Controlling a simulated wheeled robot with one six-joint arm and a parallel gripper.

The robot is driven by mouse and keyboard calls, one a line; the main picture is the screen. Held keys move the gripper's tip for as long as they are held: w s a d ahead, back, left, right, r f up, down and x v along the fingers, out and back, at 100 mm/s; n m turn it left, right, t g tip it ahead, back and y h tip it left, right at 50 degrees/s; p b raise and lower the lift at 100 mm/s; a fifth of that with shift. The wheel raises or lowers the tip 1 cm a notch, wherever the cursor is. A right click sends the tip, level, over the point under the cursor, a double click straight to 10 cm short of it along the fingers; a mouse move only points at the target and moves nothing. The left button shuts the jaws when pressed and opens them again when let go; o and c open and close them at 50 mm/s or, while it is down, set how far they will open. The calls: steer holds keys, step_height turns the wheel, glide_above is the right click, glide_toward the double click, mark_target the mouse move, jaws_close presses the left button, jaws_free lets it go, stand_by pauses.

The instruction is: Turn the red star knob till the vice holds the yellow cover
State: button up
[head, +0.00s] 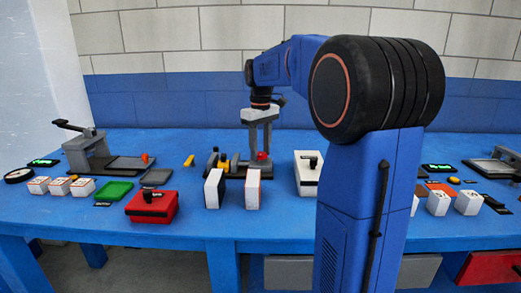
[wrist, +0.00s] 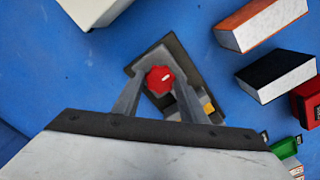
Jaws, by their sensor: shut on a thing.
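The red star knob (head: 262,156) sits at the right end of a small dark vice (head: 236,175) on the blue table. In the wrist view the knob (wrist: 160,79) has a white mark and lies between my fingertips. My gripper (head: 261,148) points down with its two grey fingers shut on the knob; the gripper also shows in the wrist view (wrist: 159,88). A small yellow piece (head: 224,167), seemingly the yellow cover, is at the vice's left part; its edge shows in the wrist view (wrist: 208,107). I cannot tell whether the jaws touch it.
Two upright white-faced blocks, one black-sided (head: 214,189) and one red-edged (head: 253,189), stand in front of the vice. A white box (head: 308,178) stands to its right. A red box (head: 152,206) and green tray (head: 112,192) are at left. A yellow bar (head: 189,160) lies left of the vice.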

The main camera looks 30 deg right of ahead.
steer(key=shift+m, duration=0.3)
steer(key=m, duration=1.2)
steer(key=shift+m, duration=0.3)
steer(key=m, duration=1)
steer(key=shift+m, duration=0.5)
steer(key=o, duration=1.1)
steer(key=shift+c, duration=0.2)
